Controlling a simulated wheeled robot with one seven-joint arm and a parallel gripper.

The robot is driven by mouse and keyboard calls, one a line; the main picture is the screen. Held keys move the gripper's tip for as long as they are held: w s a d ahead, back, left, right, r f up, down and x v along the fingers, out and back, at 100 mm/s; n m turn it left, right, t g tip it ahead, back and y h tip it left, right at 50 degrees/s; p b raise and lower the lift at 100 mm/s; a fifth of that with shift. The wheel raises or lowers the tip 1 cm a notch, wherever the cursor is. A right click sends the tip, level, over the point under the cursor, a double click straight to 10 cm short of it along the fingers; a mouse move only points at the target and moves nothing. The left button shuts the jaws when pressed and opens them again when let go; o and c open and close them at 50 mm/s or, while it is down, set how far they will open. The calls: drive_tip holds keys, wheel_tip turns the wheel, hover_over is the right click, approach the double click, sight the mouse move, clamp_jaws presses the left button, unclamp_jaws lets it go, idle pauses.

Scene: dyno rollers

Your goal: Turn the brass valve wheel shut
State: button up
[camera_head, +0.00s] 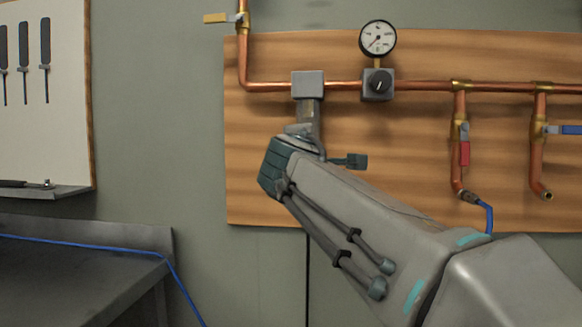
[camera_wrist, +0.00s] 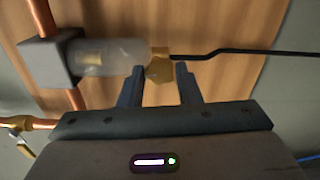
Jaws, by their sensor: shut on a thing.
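The brass piece that I take as the valve wheel (camera_wrist: 160,69) sits at the end of a cloudy clear bowl (camera_wrist: 108,64) in the wrist view. My gripper (camera_wrist: 160,67) has its two dark fingers on either side of it and is shut on it. The bowl hangs from a grey block (camera_wrist: 48,60) on the copper pipe. In the head view the same grey block (camera_head: 308,84) shows with the bowl (camera_head: 308,112) under it. My wrist and arm hide the brass wheel and my fingertips there.
A thin black tube (camera_wrist: 250,53) runs away from the brass end. A gauge (camera_head: 378,39) and dark knob (camera_head: 378,84) sit right of the block. A red-handled valve (camera_head: 464,152) and a blue-handled valve (camera_head: 568,129) are farther right. A bench (camera_head: 85,270) stands at left.

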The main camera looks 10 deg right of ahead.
drive_tip(key=shift+m+b, duration=0.4)
drive_tip(key=shift+m, duration=0.2)
drive_tip(key=o, duration=1)
drive_tip(key=shift+c, duration=0.2)
